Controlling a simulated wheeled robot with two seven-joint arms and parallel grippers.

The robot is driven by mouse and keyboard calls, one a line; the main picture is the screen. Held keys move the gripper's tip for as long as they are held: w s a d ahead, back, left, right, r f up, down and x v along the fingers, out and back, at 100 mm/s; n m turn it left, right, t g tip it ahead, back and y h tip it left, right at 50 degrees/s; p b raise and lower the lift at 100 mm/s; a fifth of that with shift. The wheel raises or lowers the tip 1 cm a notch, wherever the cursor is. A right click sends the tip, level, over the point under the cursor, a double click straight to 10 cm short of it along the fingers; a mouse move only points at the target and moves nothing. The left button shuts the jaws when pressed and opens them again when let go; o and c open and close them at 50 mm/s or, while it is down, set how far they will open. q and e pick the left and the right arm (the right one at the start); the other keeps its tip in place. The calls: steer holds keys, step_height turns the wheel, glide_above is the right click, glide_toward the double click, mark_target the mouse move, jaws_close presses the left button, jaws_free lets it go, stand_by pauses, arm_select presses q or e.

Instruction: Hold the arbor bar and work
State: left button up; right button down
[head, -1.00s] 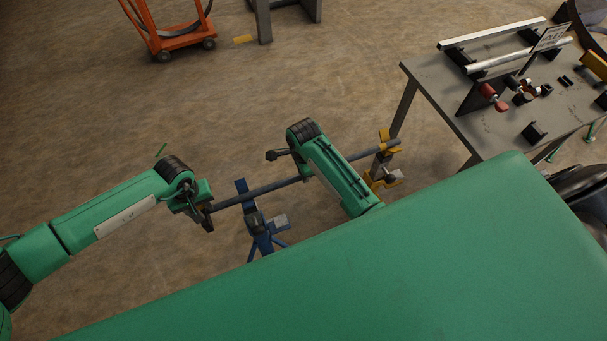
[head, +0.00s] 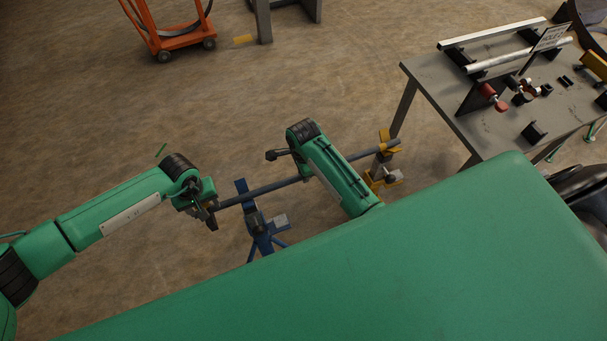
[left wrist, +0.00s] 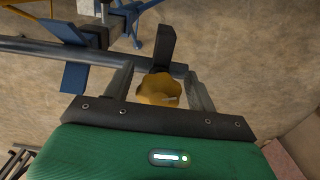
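The dark arbor bar (head: 268,188) runs slantwise from my left gripper (head: 208,214) across a blue stand (head: 259,222) to a yellow stand (head: 384,172). In the left wrist view the bar (left wrist: 40,48) enters from the left and ends near the fingertips. My left gripper (left wrist: 160,82) has its fingers apart, with a yellow lobed knob (left wrist: 158,90) between them and visible gaps at its sides. A black upright piece (left wrist: 168,46) stands beyond the knob. My right arm crosses over the middle of the bar. Its fingers cannot be made out.
A grey workbench (head: 478,128) at right holds bars in a rack, red clamps and small black blocks. An orange cart (head: 172,40) stands at the back left. The floor between is mostly clear. My green body covers the lower right of the head view.

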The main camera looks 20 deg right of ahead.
arm_select(q)
steer(key=shift+r, duration=0.6)
stand_by(0.3)
steer(key=shift+r, duration=0.7)
steer(key=shift+r, duration=0.4)
steer(key=o, duration=0.6)
steer(key=shift+c, duration=0.2)
steer(key=o, duration=0.4)
